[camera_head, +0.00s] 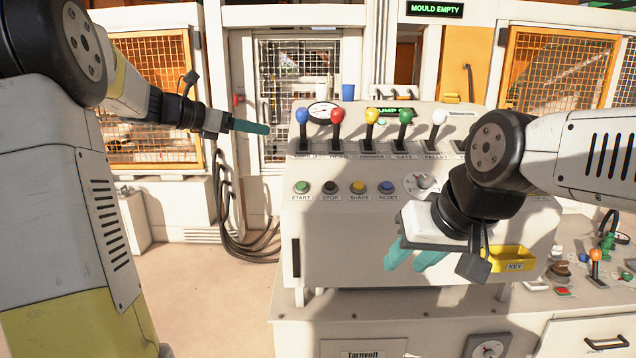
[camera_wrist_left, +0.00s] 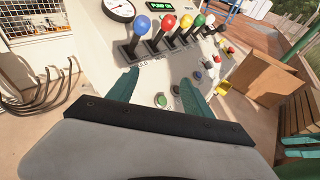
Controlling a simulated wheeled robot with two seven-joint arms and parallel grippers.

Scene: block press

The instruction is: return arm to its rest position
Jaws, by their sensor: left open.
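My left gripper (camera_head: 262,128) has teal fingers and hangs in free air left of the control console (camera_head: 330,240). In the left wrist view its fingers stand apart with nothing between them (camera_wrist_left: 160,77), and the console's levers and buttons show beyond. My right gripper (camera_head: 408,266) is in front of the console's lower right front, beside the yellow key tray (camera_head: 512,259). Its two teal fingers point down and left, with a gap and nothing seen between them. Part of the console's panel is hidden behind my right wrist.
A row of levers with coloured knobs, such as the blue knob (camera_head: 302,115) and red knob (camera_head: 337,115), stands up from the console. A START button (camera_head: 302,187) sits below. Black cables (camera_head: 243,240) hang left of the console. The floor (camera_head: 210,290) at left is clear.

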